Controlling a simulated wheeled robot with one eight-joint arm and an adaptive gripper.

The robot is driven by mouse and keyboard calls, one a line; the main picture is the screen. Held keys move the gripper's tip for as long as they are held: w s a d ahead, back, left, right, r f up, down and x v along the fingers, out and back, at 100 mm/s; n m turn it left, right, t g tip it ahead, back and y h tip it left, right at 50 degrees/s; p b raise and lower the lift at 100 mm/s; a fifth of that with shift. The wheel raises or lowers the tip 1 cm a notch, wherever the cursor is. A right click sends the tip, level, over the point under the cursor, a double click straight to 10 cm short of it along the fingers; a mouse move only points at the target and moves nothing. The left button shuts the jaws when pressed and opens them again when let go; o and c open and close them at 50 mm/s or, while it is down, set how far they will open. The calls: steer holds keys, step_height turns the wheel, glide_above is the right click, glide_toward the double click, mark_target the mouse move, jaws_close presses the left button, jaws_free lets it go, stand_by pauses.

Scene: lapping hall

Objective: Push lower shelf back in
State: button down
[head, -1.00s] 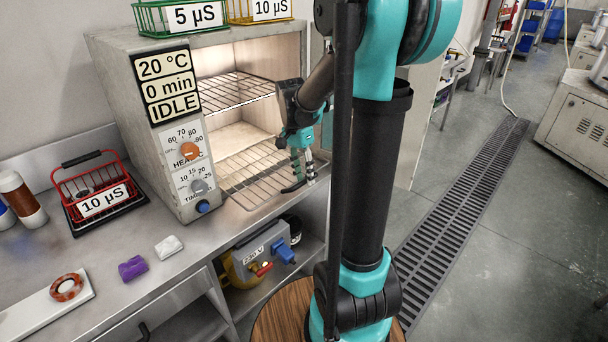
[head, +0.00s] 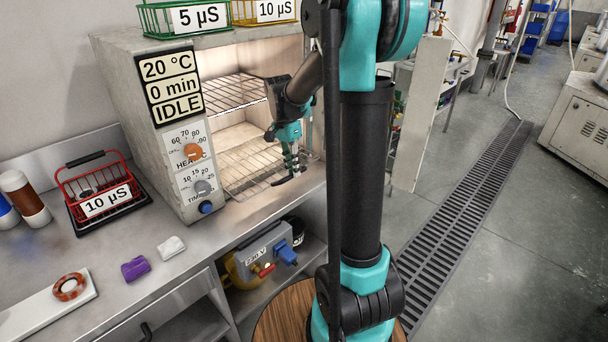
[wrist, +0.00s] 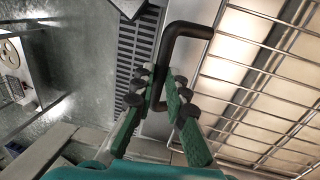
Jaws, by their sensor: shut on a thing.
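The oven (head: 115,75) stands open on the bench with two wire shelves inside. The lower shelf (head: 245,172) is a wire rack near the oven floor; its front part shows at the oven mouth. A black bent handle (head: 283,182) is at its front. My gripper (head: 292,163) is at the right of the oven mouth, shut on this handle. In the wrist view, my gripper (wrist: 160,92) has the black handle (wrist: 190,28) between its green fingers, with the lower shelf's wires (wrist: 265,85) to the right. The upper shelf (head: 235,93) sits inside the oven.
A green basket (head: 182,18) and a yellow basket (head: 262,12) stand on the oven. A red basket (head: 95,185), a purple piece (head: 136,268) and a white piece (head: 172,246) are on the bench (head: 110,300). A 230 V box (head: 268,258) sits below.

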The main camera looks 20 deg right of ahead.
glide_above(276, 171)
steer(key=shift+s, duration=0.1)
steer(key=c, duration=1.5)
jaws_free()
steer(key=shift+c, duration=0.2)
step_height(276, 171, up, 7)
steer(key=w, duration=0.1)
steer(key=shift+a+r, duration=0.2)
steer(key=shift+a, duration=0.1)
steer(key=shift+w, duration=0.1)
